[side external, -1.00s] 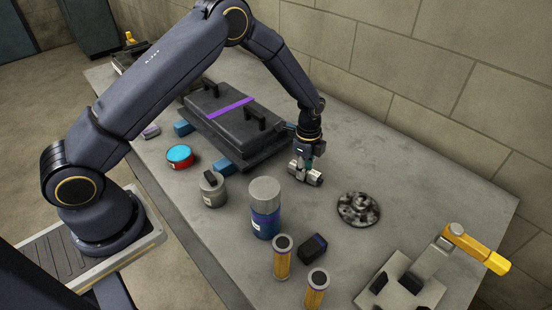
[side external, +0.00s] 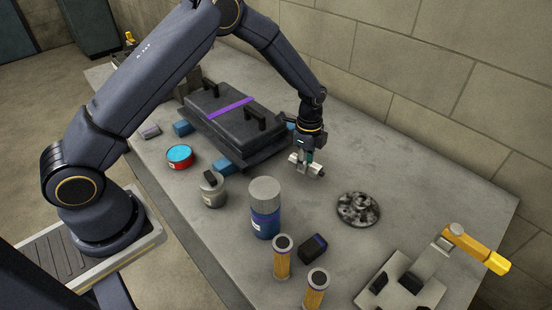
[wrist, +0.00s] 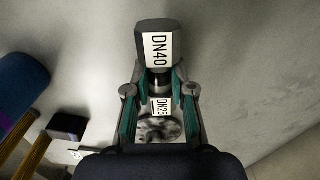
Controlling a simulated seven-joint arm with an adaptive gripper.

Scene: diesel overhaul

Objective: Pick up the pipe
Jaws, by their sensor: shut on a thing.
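The pipe (side external: 317,170) is a short, grey, stepped piece held level. In the wrist view its wide end (wrist: 153,45) carries a white DN40 label, and a DN25 label shows on its narrower part. My gripper (side external: 307,159) points down and is shut on the pipe. In the wrist view the green-padded fingers of my gripper (wrist: 160,92) stand on either side of the narrower part. The pipe appears slightly above the bench; the exact gap is hard to tell.
A black case (side external: 235,122) with a purple strap lies behind left. A mottled round metal part (side external: 358,209) lies to the right. A blue can (side external: 265,215), yellow filters (side external: 282,260) and a yellow-handled clamp (side external: 478,250) stand in front. The bench (side external: 420,190) toward the wall is clear.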

